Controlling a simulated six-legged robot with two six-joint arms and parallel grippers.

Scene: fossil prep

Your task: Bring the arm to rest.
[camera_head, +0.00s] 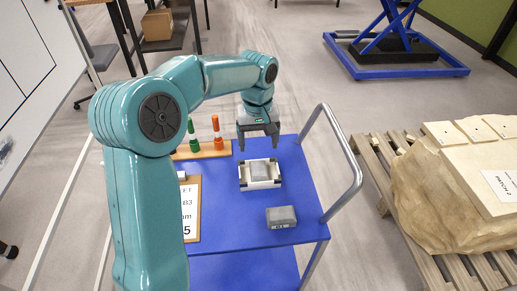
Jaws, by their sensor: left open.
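My left arm comes in from the left and bends over a blue cart. My left gripper (259,143) points down with its two dark fingers apart and nothing visible between them. I cannot tell exactly how high above the cart the fingertips are. My right gripper is not in view.
The blue cart (240,235) has a raised metal handle (357,170) on its right. On it are another grey block (281,216), a wooden rack (215,149) with green and orange tools, and a clipboard (190,225). A pallet (375,165) with a large rock (425,200) stands right.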

